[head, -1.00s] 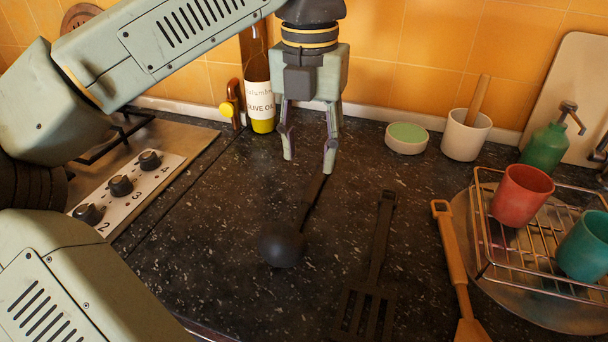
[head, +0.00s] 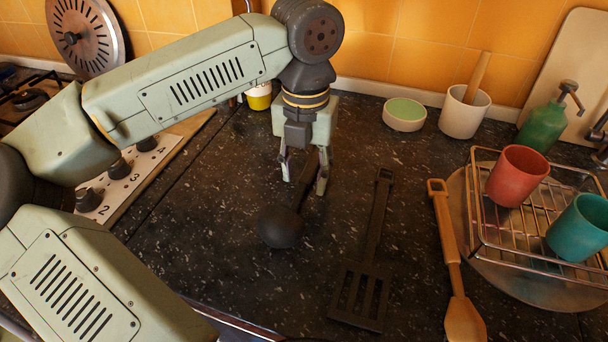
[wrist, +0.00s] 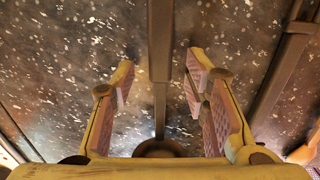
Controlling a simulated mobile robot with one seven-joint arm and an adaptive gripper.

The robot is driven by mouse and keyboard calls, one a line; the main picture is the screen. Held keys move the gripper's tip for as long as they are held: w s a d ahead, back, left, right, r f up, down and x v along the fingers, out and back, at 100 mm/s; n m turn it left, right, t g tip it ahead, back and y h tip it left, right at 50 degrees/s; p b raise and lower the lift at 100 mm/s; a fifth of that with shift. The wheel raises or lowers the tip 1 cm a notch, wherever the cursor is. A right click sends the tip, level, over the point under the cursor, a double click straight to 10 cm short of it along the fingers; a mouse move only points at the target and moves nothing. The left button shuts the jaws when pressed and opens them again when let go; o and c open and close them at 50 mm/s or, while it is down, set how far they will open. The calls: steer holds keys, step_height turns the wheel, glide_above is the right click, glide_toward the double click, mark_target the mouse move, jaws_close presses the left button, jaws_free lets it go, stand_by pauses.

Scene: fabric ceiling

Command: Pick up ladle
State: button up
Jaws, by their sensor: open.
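The black ladle (head: 281,227) lies on the dark speckled counter, its round bowl toward me and its handle running back and slightly right. My gripper (head: 304,188) is open and low over the handle, fingers pointing down, with one finger on each side of it. In the wrist view the ladle's handle (wrist: 160,60) passes between the two open fingertips, with a gap on both sides. The bowl is mostly hidden behind the gripper body there. I cannot tell whether the fingertips touch the counter.
A black slotted spatula (head: 372,250) lies right of the ladle, then a wooden spoon (head: 449,240). A wire rack (head: 490,228) with a red cup (head: 519,176) and a teal cup (head: 581,228) stands at right. The stove (head: 130,180) is at left. Bare counter lies left of the ladle.

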steer(key=shift+f, duration=0.25)
steer(key=shift+c, duration=0.4)
jaws_close()
